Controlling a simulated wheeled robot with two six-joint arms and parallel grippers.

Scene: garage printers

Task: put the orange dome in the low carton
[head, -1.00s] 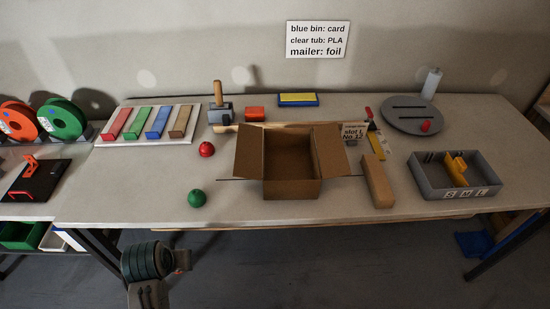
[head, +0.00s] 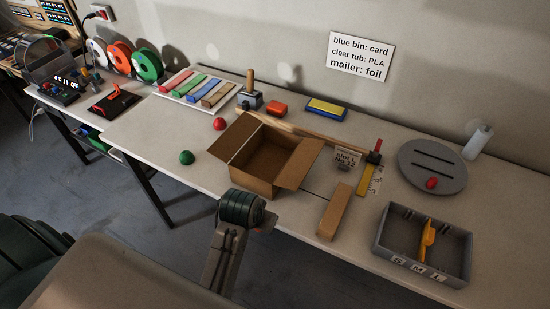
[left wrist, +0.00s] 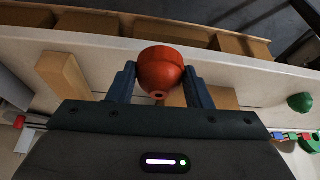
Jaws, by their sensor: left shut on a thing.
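My left gripper (head: 266,219) is in front of the bench's near edge, below the open brown carton (head: 283,162); my own wrist mostly hides its fingers in the head view. In the left wrist view the left gripper (left wrist: 161,88) is shut on the orange dome (left wrist: 161,70), one blue finger on each side, narrow end towards the camera. The carton stands upright on the bench with its flaps spread and looks empty where I see inside. Part of it shows behind the fingers in the left wrist view (left wrist: 220,97). My right gripper is not in view.
A wooden block (head: 334,211) lies right of the carton, and a grey divided tray (head: 378,248) farther right. The bench front left is clear.

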